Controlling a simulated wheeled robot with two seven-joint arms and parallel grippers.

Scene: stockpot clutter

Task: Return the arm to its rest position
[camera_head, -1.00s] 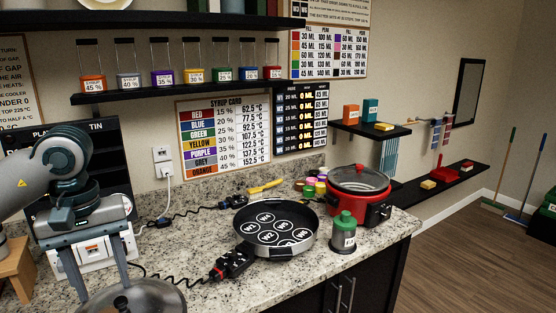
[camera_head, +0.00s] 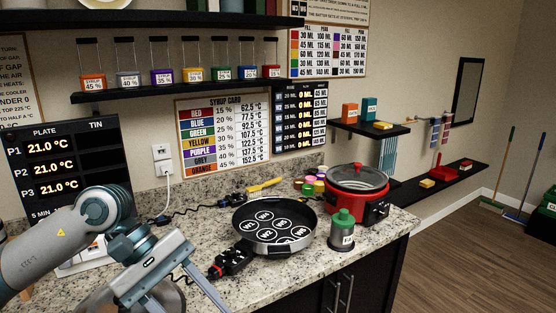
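My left gripper (camera_head: 188,306) is in the lower left of the head view, tilted, with its two fingers spread apart and pointing down to the right. The finger ends run to the bottom edge, and I see nothing held between them. My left arm comes in from the left edge, bent at the wrist, over the counter. My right gripper is not in view.
A black round pan (camera_head: 272,226), a green-topped canister (camera_head: 342,232) and a red cooker (camera_head: 358,184) stand on the granite counter (camera_head: 300,272). A dark display board (camera_head: 70,150) stands behind my arm. Shelves with syrup containers hang above. A black cable crosses the counter.

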